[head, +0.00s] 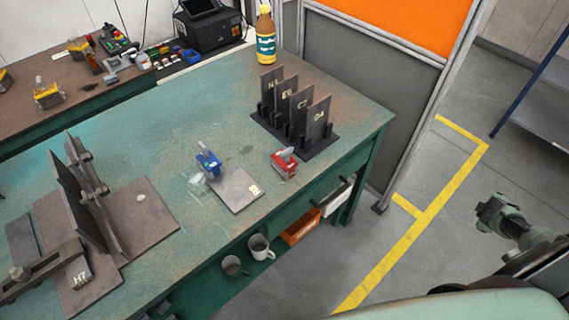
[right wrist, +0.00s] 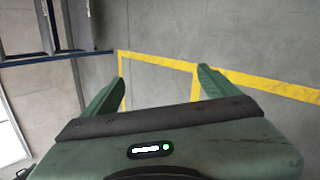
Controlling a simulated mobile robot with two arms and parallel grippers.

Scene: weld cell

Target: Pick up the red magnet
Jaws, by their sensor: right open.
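The red magnet (head: 284,163) sits on the green worktable (head: 330,170), near its front edge, with a grey lever on top. It is just in front of the black plate rack and right of a flat grey plate. A similar blue magnet (head: 208,162) stands at that plate's upper left corner. My right gripper (head: 488,210) is off the table over the floor, well to the right of the red magnet. In the right wrist view my right gripper (right wrist: 158,85) is open with nothing between its fingers. My left gripper is not in view.
The rack (head: 298,135) holds several upright labelled plates behind the red magnet. A bottle (head: 265,40) stands at the back edge. A clamped steel fixture (head: 85,200) fills the left. Mugs (head: 260,247) and an orange bin (head: 300,228) sit below the tabletop. Floor (head: 430,240) at right is clear.

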